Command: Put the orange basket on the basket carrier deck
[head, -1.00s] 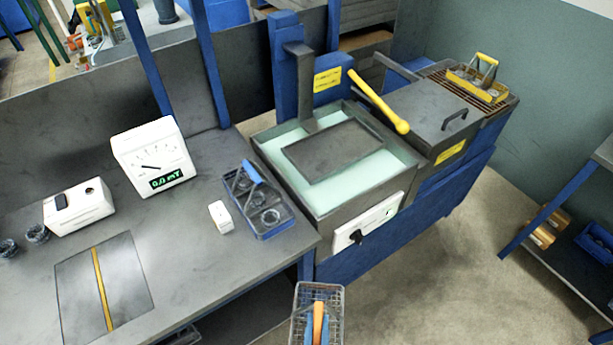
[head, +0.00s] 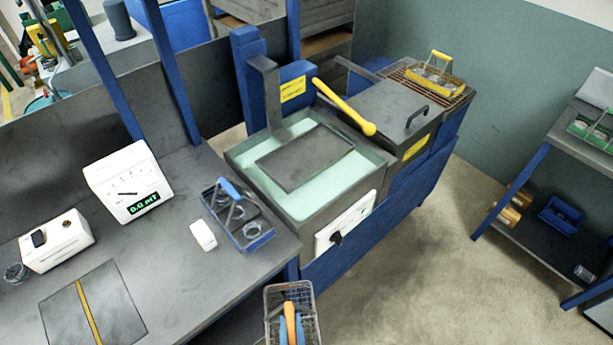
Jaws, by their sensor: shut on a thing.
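The orange basket is a wire-mesh basket (head: 274,296) with an orange handle (head: 290,318), at the bottom edge of the head view. My gripper (head: 292,334) is shut on the handle; its blue fingers show at the frame's edge and the rest is cut off. The basket hangs in front of the bench. The basket carrier deck appears to be the flat dark plate (head: 305,157) on an upright arm in the tank of pale green liquid (head: 345,190). The plate is empty and lies beyond the basket, apart from it.
A yellow lever (head: 345,107) slants above the plate's far side. A blue-handled basket (head: 238,218) with rings stands on the bench left of the tank. A yellow basket (head: 434,78) sits on the rack behind the lidded box (head: 390,112).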

